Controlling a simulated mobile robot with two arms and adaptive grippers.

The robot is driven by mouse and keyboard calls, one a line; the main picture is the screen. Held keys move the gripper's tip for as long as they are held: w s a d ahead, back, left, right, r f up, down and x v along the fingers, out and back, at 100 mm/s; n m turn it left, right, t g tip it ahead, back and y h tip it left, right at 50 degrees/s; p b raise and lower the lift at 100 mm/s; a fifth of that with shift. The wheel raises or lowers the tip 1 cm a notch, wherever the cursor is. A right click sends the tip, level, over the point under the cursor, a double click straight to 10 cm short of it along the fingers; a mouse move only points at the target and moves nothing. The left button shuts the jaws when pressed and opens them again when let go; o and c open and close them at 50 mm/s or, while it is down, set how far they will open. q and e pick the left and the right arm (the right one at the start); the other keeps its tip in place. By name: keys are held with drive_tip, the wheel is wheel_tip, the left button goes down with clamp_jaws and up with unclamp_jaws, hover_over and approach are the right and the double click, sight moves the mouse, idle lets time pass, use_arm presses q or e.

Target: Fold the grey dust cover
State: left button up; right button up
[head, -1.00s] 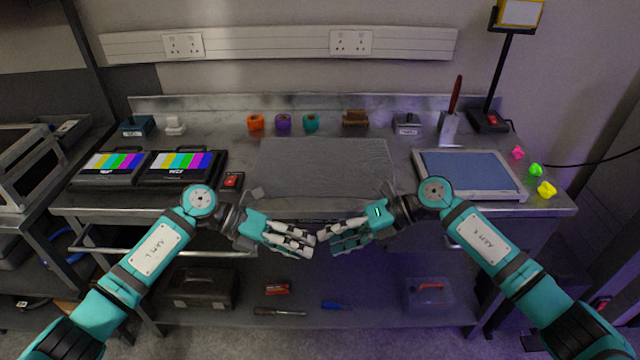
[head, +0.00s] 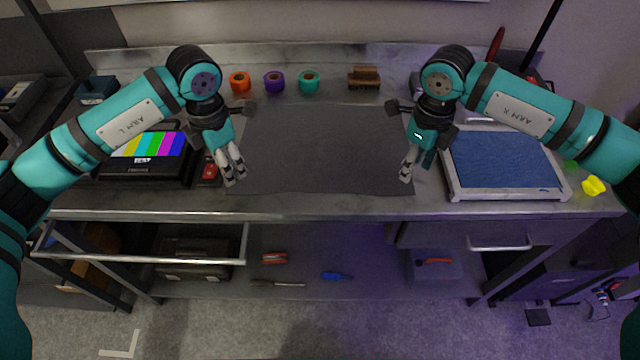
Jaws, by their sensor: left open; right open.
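The grey dust cover (head: 318,150) lies flat and spread out on the metal bench, a dark rectangle in the middle. My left gripper (head: 233,180) is open, pointing down at the cover's near left corner. My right gripper (head: 407,175) is open, pointing down at the cover's near right edge. Both are empty. I cannot tell whether the fingertips touch the cloth. My arms hide parts of its left and right edges.
A monitor (head: 147,156) lies left. A blue-topped tray (head: 504,162) lies right. A drawer handle (head: 499,245) is below the bench edge.

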sight(236, 191)
use_arm(q)
wheel_tip(236, 191, down, 6)
use_arm(e)
wheel_tip(236, 191, down, 6)
use_arm(q)
drive_tip(key=shift+f, duration=0.15)
use_arm(e)
drive_tip(key=shift+f, duration=0.15)
use_arm(q)
drive_tip(key=shift+s, duration=0.1)
use_arm(e)
drive_tip(key=shift+s+a, duration=0.1)
